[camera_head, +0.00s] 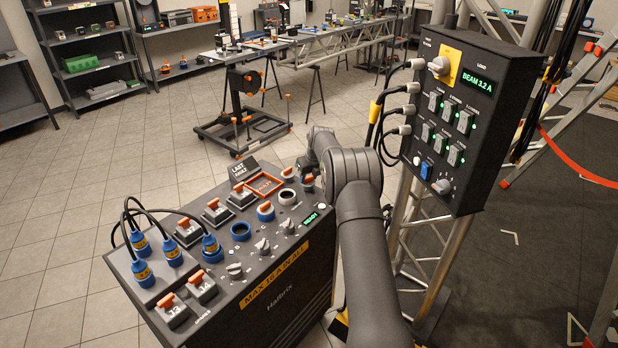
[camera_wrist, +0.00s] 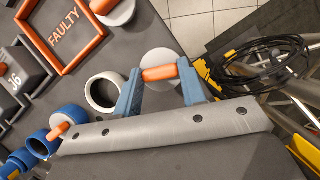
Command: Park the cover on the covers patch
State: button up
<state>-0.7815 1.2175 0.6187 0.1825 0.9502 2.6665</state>
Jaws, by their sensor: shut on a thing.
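In the wrist view, my gripper (camera_wrist: 160,90) is shut on the orange grip of a round pale grey cover (camera_wrist: 160,60). Whether the cover touches the panel cannot be told. Beside it is an uncovered grey ring socket (camera_wrist: 105,90); it also shows in the head view (camera_head: 287,197). Another orange-gripped grey cover (camera_wrist: 112,12) lies near the FAULTY frame. A blue cover with an orange grip (camera_wrist: 62,130) is at the left. In the head view my arm hides my fingers; an orange grip (camera_head: 308,178) shows beside it. I cannot make out a patch labelled for covers.
The orange FAULTY frame (camera_wrist: 62,35) looks empty. The panel (camera_head: 215,300) carries switches, knobs, an open blue socket (camera_head: 240,231) and cabled blue plugs (camera_head: 172,252). A black control box (camera_head: 470,120) on a truss stands at right. Coiled black cable (camera_wrist: 260,65) lies beyond the panel's edge.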

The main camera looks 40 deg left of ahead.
jog(key=shift+f, duration=0.3)
jog(key=shift+f, duration=0.2)
jog(key=o, duration=0.9)
jog(key=shift+o, duration=0.2)
jog(key=shift+r, duration=0.15)
jog(key=v, duration=1.2)
jog(key=shift+s+d, duration=0.1)
